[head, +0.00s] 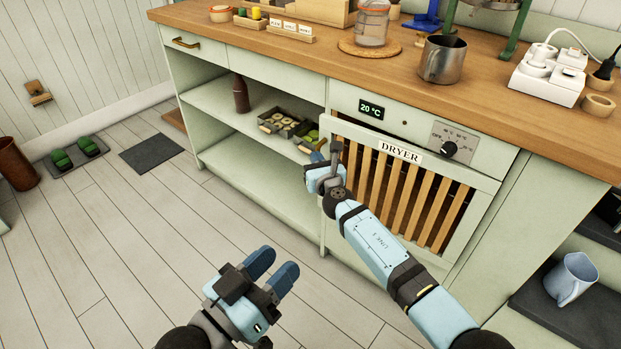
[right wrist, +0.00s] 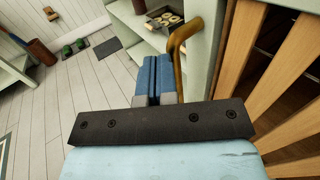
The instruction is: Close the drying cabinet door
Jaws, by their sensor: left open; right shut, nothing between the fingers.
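The drying cabinet door (head: 400,190) is a pale green frame with wooden slats and a DRYER label, low in the counter front. My left gripper (head: 275,265) is open and empty above the floor.
The control panel (head: 405,124) with a knob is above the door. Open shelves (head: 215,105) with a brown bottle (head: 240,93) and trays lie to its left. The wooden countertop (head: 320,55) holds a metal mug (head: 443,60). The floor in front (head: 130,230) is clear.

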